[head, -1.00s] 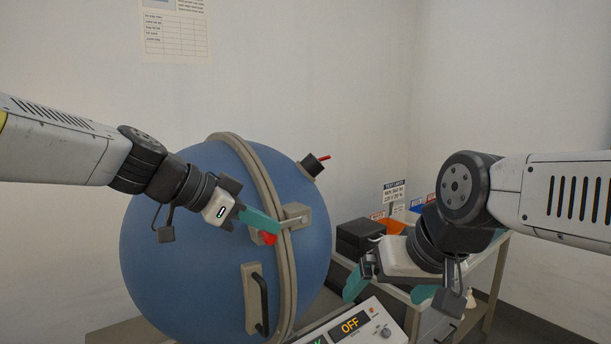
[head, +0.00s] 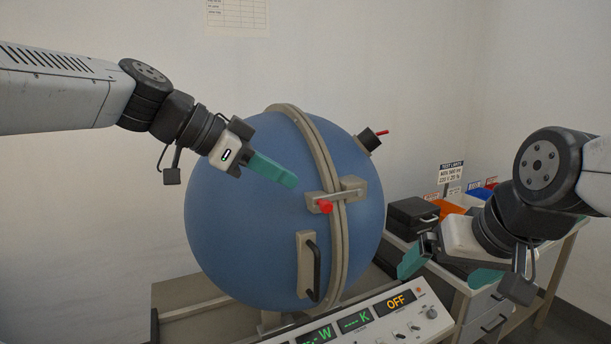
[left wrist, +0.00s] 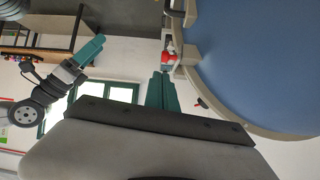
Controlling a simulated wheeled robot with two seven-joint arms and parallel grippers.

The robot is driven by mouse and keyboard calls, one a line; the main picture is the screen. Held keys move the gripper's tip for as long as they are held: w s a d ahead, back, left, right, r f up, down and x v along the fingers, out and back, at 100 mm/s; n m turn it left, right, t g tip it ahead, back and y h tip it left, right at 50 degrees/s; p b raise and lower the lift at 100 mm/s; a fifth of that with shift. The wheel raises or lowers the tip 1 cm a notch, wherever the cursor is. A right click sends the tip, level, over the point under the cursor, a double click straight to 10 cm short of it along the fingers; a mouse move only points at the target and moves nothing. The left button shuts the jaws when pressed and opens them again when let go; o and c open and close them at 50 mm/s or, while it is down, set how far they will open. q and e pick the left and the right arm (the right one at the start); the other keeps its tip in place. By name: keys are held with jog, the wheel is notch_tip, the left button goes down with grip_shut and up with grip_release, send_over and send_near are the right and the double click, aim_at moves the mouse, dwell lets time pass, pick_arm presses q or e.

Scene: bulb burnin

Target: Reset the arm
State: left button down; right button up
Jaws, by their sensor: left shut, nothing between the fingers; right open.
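My left gripper (head: 292,181) is shut and empty, its teal fingers together, up and to the left of the latch on the blue sphere (head: 235,235). In the left wrist view its fingers (left wrist: 160,90) show near the red-tipped latch (left wrist: 170,55), apart from it in the head view. The latch (head: 345,190) is a grey bar with a red knob (head: 325,206), on the sphere's beige rim band. My right gripper (head: 440,268) is open and empty, low at the right, above the control panel and bench. It also shows in the left wrist view (left wrist: 82,58).
A control panel (head: 375,325) reading OFF stands in front of the sphere. A dark handle (head: 314,270) sits on the sphere's front. A black box (head: 412,215), orange bin (head: 446,208) and sign (head: 452,172) stand on the bench at right.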

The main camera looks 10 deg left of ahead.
pick_arm(q)
jog(key=s+f+n+y, duration=0.3)
jog(key=f+n, duration=0.3)
jog(key=s+a+f+n+y, duration=0.1)
jog(key=s+f+n+y, duration=0.2)
jog(key=f+n, duration=0.3)
jog(key=shift+a+f+y, duration=0.2)
jog(key=shift+a+y, duration=0.05)
jog(key=shift+y, duration=0.25)
jog(key=shift+s, duration=0.1)
